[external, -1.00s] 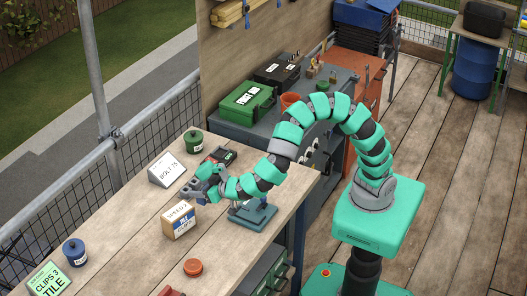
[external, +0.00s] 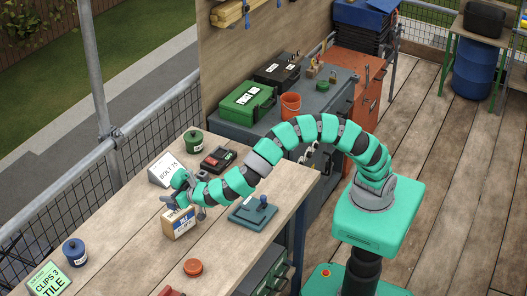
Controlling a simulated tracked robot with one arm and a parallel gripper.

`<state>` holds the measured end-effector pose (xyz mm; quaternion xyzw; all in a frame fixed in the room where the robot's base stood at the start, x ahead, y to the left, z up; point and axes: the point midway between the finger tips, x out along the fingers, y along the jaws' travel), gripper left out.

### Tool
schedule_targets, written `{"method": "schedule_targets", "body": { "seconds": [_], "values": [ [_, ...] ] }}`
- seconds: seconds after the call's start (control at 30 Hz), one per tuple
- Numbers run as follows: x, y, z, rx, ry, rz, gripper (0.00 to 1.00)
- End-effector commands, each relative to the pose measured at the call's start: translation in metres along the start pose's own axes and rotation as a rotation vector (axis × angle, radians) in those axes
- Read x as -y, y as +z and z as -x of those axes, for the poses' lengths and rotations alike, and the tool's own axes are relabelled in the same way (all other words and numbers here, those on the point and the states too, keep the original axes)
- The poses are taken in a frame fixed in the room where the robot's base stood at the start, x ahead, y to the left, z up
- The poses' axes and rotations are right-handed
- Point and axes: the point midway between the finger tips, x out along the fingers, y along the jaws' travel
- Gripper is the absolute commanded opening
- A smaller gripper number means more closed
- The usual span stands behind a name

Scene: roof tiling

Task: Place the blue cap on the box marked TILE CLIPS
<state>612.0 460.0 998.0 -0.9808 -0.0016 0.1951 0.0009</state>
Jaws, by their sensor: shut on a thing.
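The carton (external: 180,224) with a white, orange and blue label stands upright on the wooden bench; its small print reads in part as CLIPS. My gripper (external: 184,208) is directly over its top, with grey fingers pointing down on both sides. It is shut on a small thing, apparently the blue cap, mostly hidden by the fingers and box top. I cannot tell whether that thing touches the box.
A BOLT 75 sign (external: 164,170), a green jar (external: 194,141) and a dark device (external: 219,159) stand behind. A teal plate with a blue knob (external: 252,213) lies to the right. An orange cap (external: 193,266) lies in front. The bench between is clear.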

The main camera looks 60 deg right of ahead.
Motion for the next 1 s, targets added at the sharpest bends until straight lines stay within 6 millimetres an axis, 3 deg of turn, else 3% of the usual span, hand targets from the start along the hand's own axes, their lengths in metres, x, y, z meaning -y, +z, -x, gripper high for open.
{"method": "schedule_targets", "body": {
  "seconds": [0.2,0.57,0.6,0.67,1.0],
  "values": [
    [0.000,0.028,-0.011,0.002,0.001,0.002,0.35],
    [0.000,0.031,-0.012,0.000,0.001,0.003,0.35],
    [0.000,0.031,-0.012,0.000,0.000,0.002,0.64],
    [0.000,0.031,-0.012,0.000,0.001,0.002,0.78],
    [0.000,0.029,-0.011,0.000,0.000,0.001,0.78]
  ]
}}
